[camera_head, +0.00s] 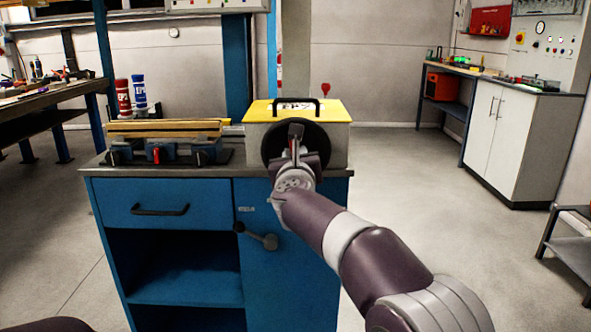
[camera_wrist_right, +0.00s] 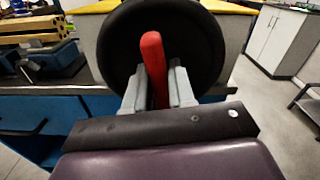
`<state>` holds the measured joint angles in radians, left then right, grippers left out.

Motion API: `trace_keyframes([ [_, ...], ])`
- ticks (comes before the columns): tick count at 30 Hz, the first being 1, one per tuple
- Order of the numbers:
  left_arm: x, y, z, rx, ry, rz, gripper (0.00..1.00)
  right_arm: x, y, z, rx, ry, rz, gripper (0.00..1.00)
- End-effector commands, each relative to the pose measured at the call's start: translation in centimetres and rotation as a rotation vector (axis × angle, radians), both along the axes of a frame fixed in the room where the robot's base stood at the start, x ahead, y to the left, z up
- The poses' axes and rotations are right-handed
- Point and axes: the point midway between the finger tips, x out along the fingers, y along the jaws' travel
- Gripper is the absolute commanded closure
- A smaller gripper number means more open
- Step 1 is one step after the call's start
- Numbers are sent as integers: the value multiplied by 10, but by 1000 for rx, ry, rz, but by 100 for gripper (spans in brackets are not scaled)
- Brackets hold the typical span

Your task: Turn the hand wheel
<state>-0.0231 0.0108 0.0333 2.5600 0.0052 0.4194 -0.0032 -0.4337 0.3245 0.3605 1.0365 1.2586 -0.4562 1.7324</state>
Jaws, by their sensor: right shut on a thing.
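The hand wheel (camera_head: 275,147) is a black disc on the front of a pale box with a yellow top (camera_head: 262,110). In the right wrist view the wheel (camera_wrist_right: 118,50) fills the upper middle, with an upright red handle (camera_wrist_right: 152,62) in front of it. My right gripper (camera_head: 296,152) is in front of the wheel. In the right wrist view its two grey fingers (camera_wrist_right: 160,92) are shut around the red handle, one on each side. My left gripper is not in view.
The box stands on a blue cabinet (camera_head: 165,190) with a drawer and a lever (camera_head: 262,240). Left of it lies a vise-like fixture (camera_head: 165,150) with yellow bars, and red and blue bottles (camera_head: 139,92) show behind. Open floor (camera_head: 400,170) lies to the right.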

Motion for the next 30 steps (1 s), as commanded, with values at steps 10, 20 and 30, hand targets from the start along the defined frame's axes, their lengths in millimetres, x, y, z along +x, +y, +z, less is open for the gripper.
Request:
trace_keyframes([
  [10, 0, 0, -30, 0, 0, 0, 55, 0, -1, -1, 324, -5, 1, 100],
  [20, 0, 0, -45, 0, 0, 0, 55, 0, -2, 0, 565, -4, 1, 100],
  [30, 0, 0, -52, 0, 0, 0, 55, 0, -3, 3, 688, -5, 1, 100],
])
